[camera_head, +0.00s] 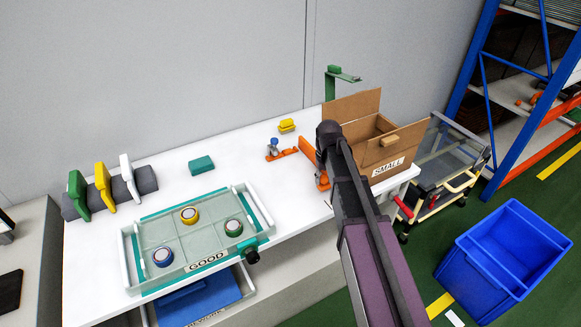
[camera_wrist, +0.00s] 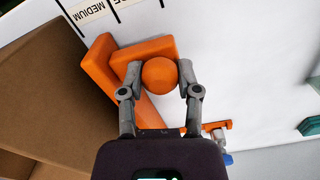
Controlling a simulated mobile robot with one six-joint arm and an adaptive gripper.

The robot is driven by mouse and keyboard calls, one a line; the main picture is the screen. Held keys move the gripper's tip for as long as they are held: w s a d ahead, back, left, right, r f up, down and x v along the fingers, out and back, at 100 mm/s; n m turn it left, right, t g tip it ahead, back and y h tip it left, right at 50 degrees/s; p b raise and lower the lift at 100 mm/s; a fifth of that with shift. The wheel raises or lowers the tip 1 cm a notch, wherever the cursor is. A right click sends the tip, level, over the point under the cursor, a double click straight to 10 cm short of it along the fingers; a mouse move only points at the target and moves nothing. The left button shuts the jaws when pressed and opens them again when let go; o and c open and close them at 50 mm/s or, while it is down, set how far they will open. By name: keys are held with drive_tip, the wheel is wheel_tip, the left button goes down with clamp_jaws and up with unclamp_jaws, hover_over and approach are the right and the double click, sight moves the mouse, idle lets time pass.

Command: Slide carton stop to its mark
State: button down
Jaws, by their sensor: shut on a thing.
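The orange carton stop (camera_wrist: 122,75) lies on the white table beside the open brown carton. It has an angled bar and a round orange knob (camera_wrist: 159,76). My gripper (camera_wrist: 160,72) is shut on this knob, one finger on each side. In the head view the stop (camera_head: 308,150) is partly hidden behind my arm, and my fingers are hidden there. The carton (camera_head: 408,140) is labelled SMALL and also fills the left of the wrist view (camera_wrist: 40,90). Black mark lines with a MEDIUM label (camera_wrist: 88,13) are on the table past the stop; another label is cut off.
An orange toggle clamp (camera_head: 278,152) and a yellow block (camera_head: 287,126) are left of the stop. A green post (camera_head: 331,85) stands behind the carton. A tray marked GOOD (camera_head: 258,212) holds round speaker parts. A blue bin (camera_head: 505,255) is on the floor at right.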

drive_tip(key=shift+w+d, duration=0.4)
drive_tip(key=shift+d, duration=0.1)
drive_tip(key=shift+w+d, duration=0.15)
drive_tip(key=shift+d, duration=0.1)
drive_tip(key=shift+c, duration=1.2)
unclamp_jaws()
drive_tip(key=s+d+r+m+p, duration=0.1)
drive_tip(key=s+d+m, duration=0.1)
drive_tip(key=s+d, duration=0.3)
drive_tip(key=s+d+r+m+p, duration=0.1)
drive_tip(key=s+d, duration=0.5)
drive_tip(key=s, duration=0.8)
drive_tip(key=shift+m, duration=0.4)
drive_tip(key=shift+r, duration=0.1)
